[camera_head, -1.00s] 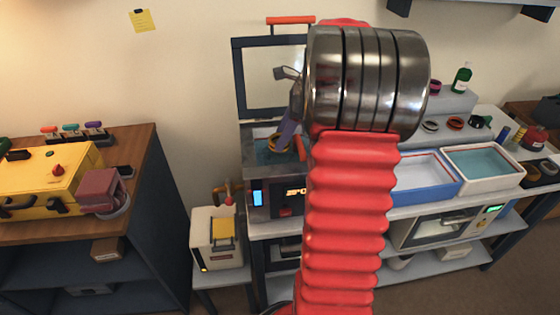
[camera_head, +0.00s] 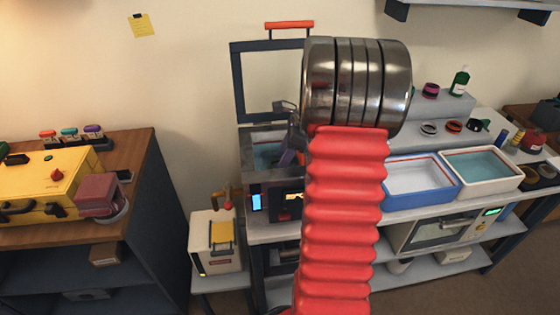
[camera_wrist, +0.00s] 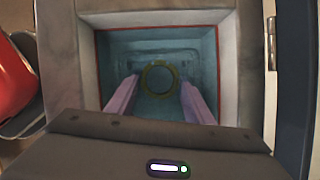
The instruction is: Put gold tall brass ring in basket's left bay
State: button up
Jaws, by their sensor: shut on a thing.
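The gold brass ring (camera_wrist: 159,64) shows in the wrist view between the two purple fingers of my gripper (camera_wrist: 160,83), which is shut on it. The ring's round opening faces the camera. Ring and fingertips are over or inside the blue-lit tank (camera_wrist: 112,42) of a grey machine with a red-lined rim. The basket and its left bay cannot be clearly told apart inside the tank. In the head view my gripper (camera_head: 287,158) reaches down at the tank (camera_head: 262,158), and the ring is hidden there.
The machine's lid (camera_head: 236,85) stands open behind the tank. A blue-rimmed tray (camera_head: 420,182) and a water-filled white tray (camera_head: 482,168) sit to the right. A yellow case (camera_head: 45,190) lies on the left cabinet. My red arm hides the bench's middle.

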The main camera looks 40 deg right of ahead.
jog(key=shift+f, duration=0.15)
jog(key=o, duration=1.2)
jog(key=v, duration=1.2)
